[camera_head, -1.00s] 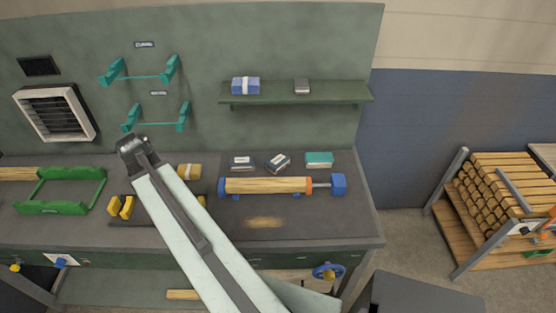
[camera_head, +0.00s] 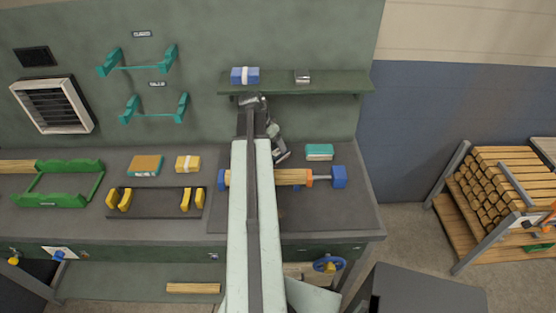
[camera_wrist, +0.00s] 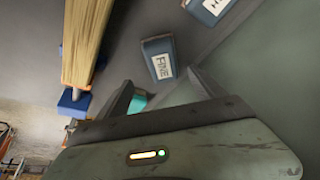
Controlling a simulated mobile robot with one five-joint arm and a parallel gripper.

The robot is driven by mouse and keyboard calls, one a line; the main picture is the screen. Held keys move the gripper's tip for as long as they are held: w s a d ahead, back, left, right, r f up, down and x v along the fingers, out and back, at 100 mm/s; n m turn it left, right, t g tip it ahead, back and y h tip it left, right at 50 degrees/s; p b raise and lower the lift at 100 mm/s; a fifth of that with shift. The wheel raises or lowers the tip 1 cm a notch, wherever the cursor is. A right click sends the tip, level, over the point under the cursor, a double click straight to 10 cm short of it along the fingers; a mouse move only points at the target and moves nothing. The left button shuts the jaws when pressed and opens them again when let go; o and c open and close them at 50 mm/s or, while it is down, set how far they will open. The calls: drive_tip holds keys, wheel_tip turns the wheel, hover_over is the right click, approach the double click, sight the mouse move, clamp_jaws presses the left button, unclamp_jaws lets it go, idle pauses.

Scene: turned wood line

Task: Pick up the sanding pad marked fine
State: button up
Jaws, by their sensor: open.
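The sanding pad marked fine (camera_wrist: 159,58) shows in the wrist view as a dark blue-grey block with a white label, flat on the grey bench top. My gripper (camera_wrist: 164,92) is open and empty, with its two fingers spread just short of this pad in the picture; I see no contact. A second pad with a white label (camera_wrist: 211,8) is cut off by the top edge, and its word is only partly readable. In the head view my gripper (camera_head: 277,142) is over the back of the bench, and my arm hides most of the pad area.
A teal-topped block (camera_head: 319,152) lies right of my gripper. A turned wood piece in a blue-ended holder (camera_head: 280,177) lies in front. A shelf (camera_head: 330,88) with a blue pack (camera_head: 245,75) and a small grey block (camera_head: 302,76) is behind and above.

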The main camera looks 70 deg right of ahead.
sight(277, 151)
drive_tip(key=b+x, duration=0.1)
drive_tip(key=x, duration=0.1)
drive_tip(key=shift+d+f, duration=0.1)
drive_tip(key=shift+f, duration=0.3)
drive_tip(key=shift+r, duration=0.1)
drive_tip(key=b+x, duration=0.5)
drive_tip(key=shift+w+d, duration=0.15)
drive_tip(key=shift+w, duration=0.1)
drive_tip(key=shift+f, duration=0.2)
